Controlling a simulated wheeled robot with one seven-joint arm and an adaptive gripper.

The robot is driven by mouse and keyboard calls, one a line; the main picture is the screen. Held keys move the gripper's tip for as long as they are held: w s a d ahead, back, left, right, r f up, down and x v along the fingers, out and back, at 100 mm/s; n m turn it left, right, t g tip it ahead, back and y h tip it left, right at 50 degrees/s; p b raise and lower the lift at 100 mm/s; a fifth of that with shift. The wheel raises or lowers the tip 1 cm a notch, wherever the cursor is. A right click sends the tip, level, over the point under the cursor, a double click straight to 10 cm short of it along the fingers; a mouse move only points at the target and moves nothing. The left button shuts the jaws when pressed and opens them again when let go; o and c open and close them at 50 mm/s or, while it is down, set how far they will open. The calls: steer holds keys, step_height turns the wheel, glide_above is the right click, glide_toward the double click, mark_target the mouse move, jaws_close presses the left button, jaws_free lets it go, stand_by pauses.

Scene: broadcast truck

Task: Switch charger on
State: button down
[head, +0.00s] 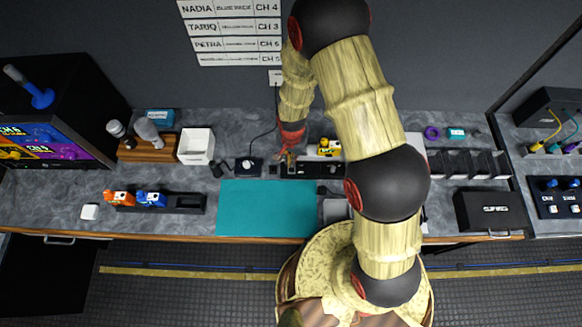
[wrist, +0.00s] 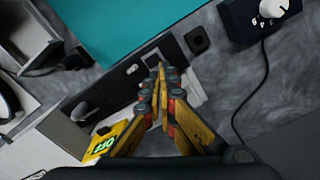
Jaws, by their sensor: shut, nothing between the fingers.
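A long black unit, apparently the charger (head: 302,171), lies at the back of the counter just behind the teal mat. In the wrist view the charger (wrist: 118,88) runs diagonally, with a small pale switch-like part (wrist: 132,69) and a grey knob-like piece on it. I cannot tell the switch's position. My gripper (head: 287,158) points down at the charger's left end. In the wrist view my gripper (wrist: 159,74) is shut and empty, its fingertips over or close to a pale square patch at that end. Contact cannot be told.
A teal mat (head: 262,208) lies in front. A yellow device (head: 328,147) with green lettering sits behind the charger. A small box with a white knob (head: 249,165) and a cable stands left. Further left are a white bin (head: 196,146) and a dark rack (head: 188,203) holding orange and blue packs.

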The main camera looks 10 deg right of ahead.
steer(key=shift+f+b, duration=0.85)
steer(key=shift+f, duration=0.25)
stand_by(1.0)
steer(key=shift+r+p, duration=2.05)
steer(key=shift+r, duration=1.5)
